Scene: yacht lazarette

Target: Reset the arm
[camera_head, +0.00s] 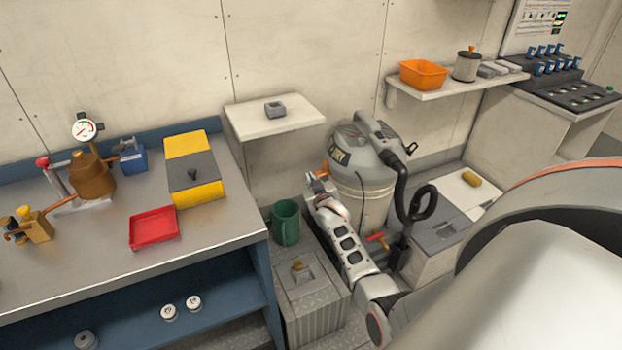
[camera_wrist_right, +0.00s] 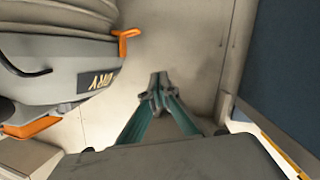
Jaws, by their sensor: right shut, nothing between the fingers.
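My right arm (camera_head: 347,245) reaches from the lower right up toward the back wall. Beyond the tips is bare wall. My left gripper is in neither view.
The grey vacuum (camera_head: 365,165) stands close to the right of the gripper. It also shows in the wrist view (camera_wrist_right: 60,70). A green mug (camera_head: 286,222) stands left of the arm. The white shelf (camera_head: 285,120) holds a small grey block (camera_head: 275,109). The workbench (camera_head: 90,255) is at left.

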